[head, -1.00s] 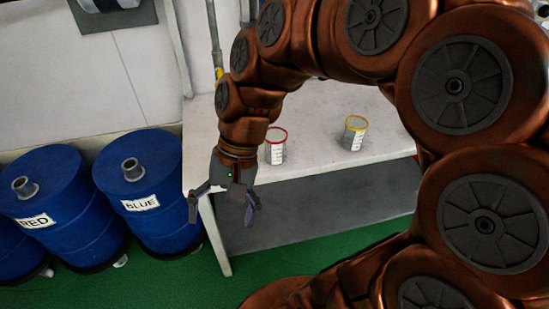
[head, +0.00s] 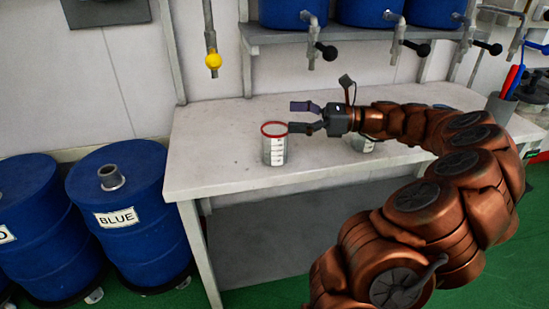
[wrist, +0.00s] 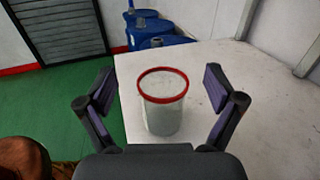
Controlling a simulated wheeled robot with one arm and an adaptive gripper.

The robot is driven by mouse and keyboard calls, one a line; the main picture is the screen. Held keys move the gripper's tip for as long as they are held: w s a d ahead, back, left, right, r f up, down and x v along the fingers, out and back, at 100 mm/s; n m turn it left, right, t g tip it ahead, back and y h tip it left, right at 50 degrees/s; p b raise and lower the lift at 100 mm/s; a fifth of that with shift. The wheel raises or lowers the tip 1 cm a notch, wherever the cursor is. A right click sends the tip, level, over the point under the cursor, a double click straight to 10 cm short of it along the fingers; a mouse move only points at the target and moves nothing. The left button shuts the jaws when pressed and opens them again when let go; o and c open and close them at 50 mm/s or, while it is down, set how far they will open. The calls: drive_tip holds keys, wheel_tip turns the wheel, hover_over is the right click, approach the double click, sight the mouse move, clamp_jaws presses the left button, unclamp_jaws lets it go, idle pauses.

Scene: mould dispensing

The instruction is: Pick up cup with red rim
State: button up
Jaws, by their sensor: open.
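The cup with the red rim (head: 274,150) stands upright on the white table (head: 222,167), near its front left part. My gripper (head: 296,117) is open and points left, its fingertips beside the cup's upper right side in the head view. In the wrist view, the red-rimmed cup (wrist: 163,105) stands ahead of the palm, centred between the two spread fingers. The fingers do not visibly touch it. A second cup (head: 363,143) stands on the table farther right, mostly hidden behind my arm.
Blue drums (head: 120,215) stand on the green floor left of the table. Blue containers with taps (head: 311,48) sit on a shelf above the table's back. The table's left part is clear.

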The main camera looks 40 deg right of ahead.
drive_tip(key=f, duration=0.1)
drive_tip(key=b, duration=0.2)
approach(267, 142)
drive_tip(key=w+f, duration=0.1)
drive_tip(key=w, duration=0.1)
drive_tip(key=w+f, duration=0.1)
drive_tip(key=w, duration=0.1)
drive_tip(key=shift+w+a+f, duration=0.1)
drive_tip(key=shift+a+f, duration=0.1)
drive_tip(key=shift+w+a+r, duration=0.15)
drive_tip(key=shift+w+a, duration=0.35)
drive_tip(key=b+x, duration=0.2)
drive_tip(key=x, duration=0.4)
drive_tip(key=c, duration=1)
drive_tip(key=shift+r, duration=0.1)
